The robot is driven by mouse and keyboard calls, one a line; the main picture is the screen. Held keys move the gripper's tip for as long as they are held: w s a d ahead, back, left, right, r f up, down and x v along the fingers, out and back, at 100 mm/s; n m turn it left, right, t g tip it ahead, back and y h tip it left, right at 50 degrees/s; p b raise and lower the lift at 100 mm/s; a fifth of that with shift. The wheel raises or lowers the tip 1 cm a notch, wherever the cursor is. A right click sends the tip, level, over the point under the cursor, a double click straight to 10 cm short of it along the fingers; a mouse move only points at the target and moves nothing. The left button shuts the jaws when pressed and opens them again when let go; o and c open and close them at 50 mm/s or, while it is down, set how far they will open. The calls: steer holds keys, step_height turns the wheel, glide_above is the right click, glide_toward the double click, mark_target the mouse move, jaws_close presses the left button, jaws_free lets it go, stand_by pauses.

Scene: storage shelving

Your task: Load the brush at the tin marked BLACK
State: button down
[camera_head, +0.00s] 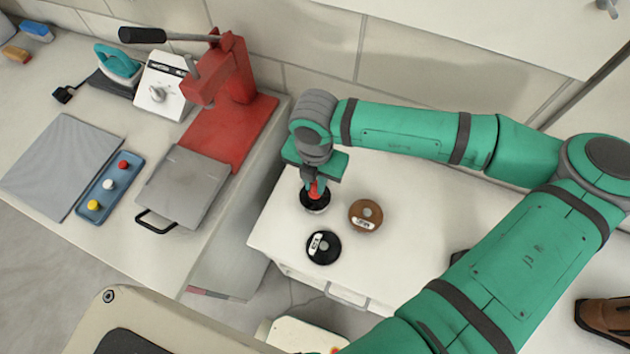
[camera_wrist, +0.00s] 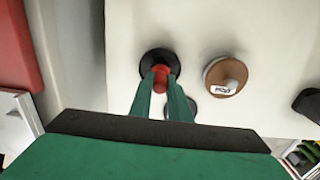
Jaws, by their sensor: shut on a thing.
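My gripper (camera_head: 315,190) points down over the white cabinet top, its fingers shut on the red handle (camera_wrist: 160,76) of what looks like the brush. Directly below is a dark round piece (camera_head: 316,204), also in the wrist view (camera_wrist: 157,61). I cannot tell whether it is the brush's head or a separate holder. A black round tin (camera_head: 332,252) with a white label lies nearer the front edge; my fingers partly hide it in the wrist view (camera_wrist: 190,103). A brown round tin (camera_head: 372,222) with a white label sits to the right. Label lettering is too small to read surely.
A red press (camera_head: 237,75) and a grey plate (camera_head: 183,187) stand on the left counter, beside a gap. A blue tray (camera_head: 108,186) with coloured knobs lies further left. A brown shoe (camera_head: 608,315) is at far right. The cabinet top's front-left is clear.

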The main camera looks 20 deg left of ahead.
mark_target(311, 194)
steer(key=shift+r, duration=3.35)
steer(key=shift+f, duration=3.5)
steer(key=shift+w+r, duration=0.1)
steer(key=shift+r, duration=3.5)
steer(key=shift+s+a+r+n, duration=0.2)
steer(key=shift+s+n, duration=0.15)
steer(key=shift+n, duration=0.35)
steer(key=shift+s+a+r+n, duration=0.1)
steer(key=shift+s+r+n, duration=0.15)
steer(key=shift+n, duration=0.45)
steer(key=shift+w+f, duration=0.1)
steer(key=shift+f, duration=0.05)
